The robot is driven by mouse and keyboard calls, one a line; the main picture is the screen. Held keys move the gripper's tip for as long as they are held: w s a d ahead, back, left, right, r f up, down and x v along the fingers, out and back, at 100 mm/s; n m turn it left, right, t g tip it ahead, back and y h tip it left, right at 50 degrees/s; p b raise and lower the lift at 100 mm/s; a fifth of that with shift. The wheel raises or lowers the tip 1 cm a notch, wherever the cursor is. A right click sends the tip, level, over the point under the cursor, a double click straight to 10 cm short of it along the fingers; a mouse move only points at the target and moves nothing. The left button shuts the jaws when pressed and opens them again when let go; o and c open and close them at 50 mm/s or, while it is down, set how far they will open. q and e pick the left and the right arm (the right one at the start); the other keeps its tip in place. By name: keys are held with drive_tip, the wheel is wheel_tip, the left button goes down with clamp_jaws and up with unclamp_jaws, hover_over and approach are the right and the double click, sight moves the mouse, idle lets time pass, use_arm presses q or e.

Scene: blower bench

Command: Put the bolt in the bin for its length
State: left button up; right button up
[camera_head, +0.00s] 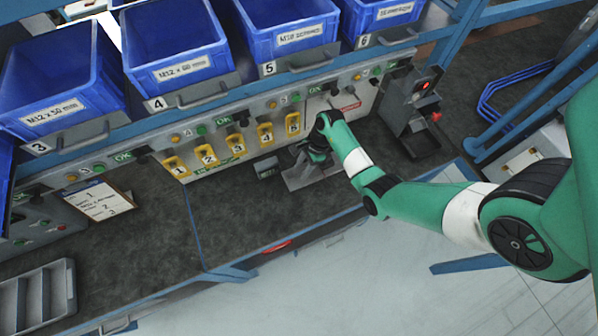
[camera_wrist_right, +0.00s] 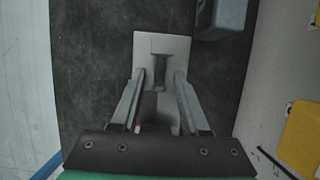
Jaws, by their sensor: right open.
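In the right wrist view a dark grey bolt (camera_wrist_right: 159,72) lies on a pale plate (camera_wrist_right: 177,44). My right gripper (camera_wrist_right: 160,80) is open, its two fingers on either side of the bolt with gaps showing. In the head view my right gripper (camera_head: 308,160) is low over the same plate (camera_head: 299,180); I cannot make out the bolt there. Blue bins stand in a row above the bench: bin 3 (camera_head: 58,82) reads M12 x 50 mm and bin 4 (camera_head: 172,43) reads M12 x 60 mm. Bins 5 (camera_head: 290,18) and 6 (camera_head: 385,14) have labels hard to read. My left gripper is not in view.
A small grey box (camera_head: 267,167) stands beside the plate. Several numbered yellow tags (camera_head: 207,155) line the panel behind. A clipboard (camera_head: 98,199) and a grey compartment tray (camera_head: 38,297) lie on the left. A grey device (camera_head: 413,110) stands right. The bench centre-left is clear.

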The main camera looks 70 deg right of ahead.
sight(301, 173)
drive_tip(key=shift+w+a+f, duration=0.1)
drive_tip(key=shift+f, duration=0.2)
clamp_jaws()
drive_tip(key=shift+r, duration=0.1)
wheel_tip(301, 173, up, 7)
drive_tip(key=p, duration=0.8)
drive_tip(key=shift+r, duration=0.2)
drive_tip(key=shift+f, duration=0.25)
